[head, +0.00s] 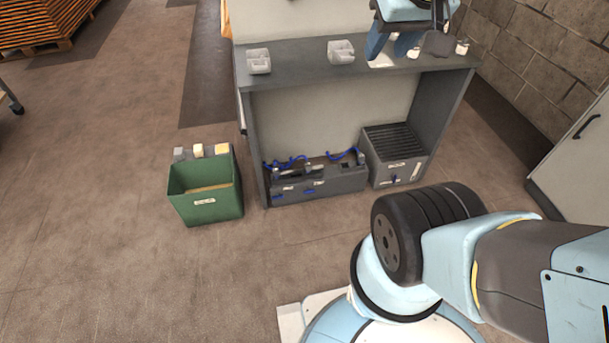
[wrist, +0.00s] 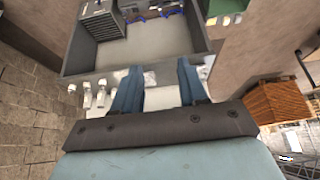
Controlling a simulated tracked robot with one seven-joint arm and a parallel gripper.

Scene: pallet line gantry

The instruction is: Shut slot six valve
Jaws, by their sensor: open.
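My gripper (head: 392,44) is open and empty at the top of the head view, over the right part of the grey bench top. Its two blue fingers stand apart in the wrist view (wrist: 159,88). Below the bench, a long dark grey box (head: 335,186) with blue hoses and small blue handles stands on the floor. Beside it is a grey slotted cabinet (head: 402,146) with a blue valve handle (head: 394,180) low on its front. The labels are too small to read, so I cannot tell which handle belongs to slot six.
The grey bench (head: 300,58) spans above the boxes, its front open. Two pale grey holders (head: 258,62) (head: 341,52) and small pale items (wrist: 87,96) sit on it. A green bin (head: 206,204) stands left. A block wall (head: 545,65) is right. The floor in front is clear.

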